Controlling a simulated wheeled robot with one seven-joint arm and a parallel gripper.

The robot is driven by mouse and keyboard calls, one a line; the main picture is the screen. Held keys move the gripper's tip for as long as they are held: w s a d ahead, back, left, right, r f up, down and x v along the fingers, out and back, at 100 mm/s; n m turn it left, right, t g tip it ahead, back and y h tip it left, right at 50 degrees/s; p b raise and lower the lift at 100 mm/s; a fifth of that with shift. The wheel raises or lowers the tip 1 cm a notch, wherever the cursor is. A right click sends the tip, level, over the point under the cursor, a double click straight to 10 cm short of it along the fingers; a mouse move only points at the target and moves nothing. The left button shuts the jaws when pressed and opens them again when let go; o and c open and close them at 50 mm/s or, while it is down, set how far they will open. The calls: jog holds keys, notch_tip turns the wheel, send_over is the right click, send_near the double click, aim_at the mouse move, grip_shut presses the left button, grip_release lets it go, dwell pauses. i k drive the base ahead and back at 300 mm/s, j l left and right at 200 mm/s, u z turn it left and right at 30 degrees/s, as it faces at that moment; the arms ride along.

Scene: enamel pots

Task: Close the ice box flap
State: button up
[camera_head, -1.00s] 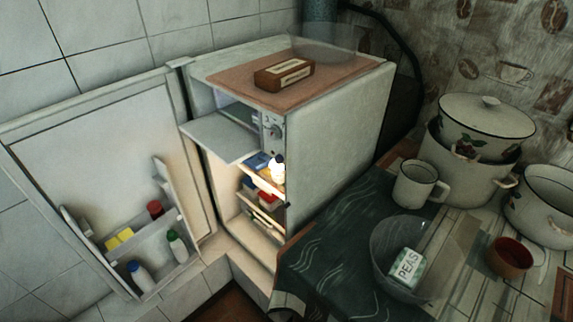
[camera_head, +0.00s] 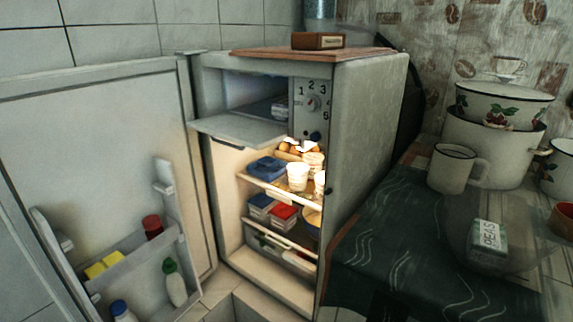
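The ice box flap (camera_head: 238,130) is a pale panel at the top of the open fridge (camera_head: 368,130). It is folded down and juts out roughly level from the lower edge of the ice box (camera_head: 240,92). The ice box is open, and something small and pale lies inside it at the right. A dial panel (camera_head: 312,105) with numbers is just right of the opening. My gripper is not in view. A dark shape at the bottom edge, right of the fridge, is too unclear to name.
The fridge door (camera_head: 90,150) stands wide open at left, with bottles in its rack. Shelves below the flap hold containers (camera_head: 268,167) and eggs. At right, a table with a dark cloth (camera_head: 400,255) bears a mug (camera_head: 452,168), pots (camera_head: 490,145) and a PEAS box (camera_head: 487,243) in a clear bowl.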

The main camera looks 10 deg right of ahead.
aim_at(253, 134)
jog(key=i+j+u, duration=0.15)
jog(key=i, duration=0.25)
jog(key=i+j+u, duration=0.15)
jog(key=i+j, duration=0.15)
jog(key=i, duration=0.15)
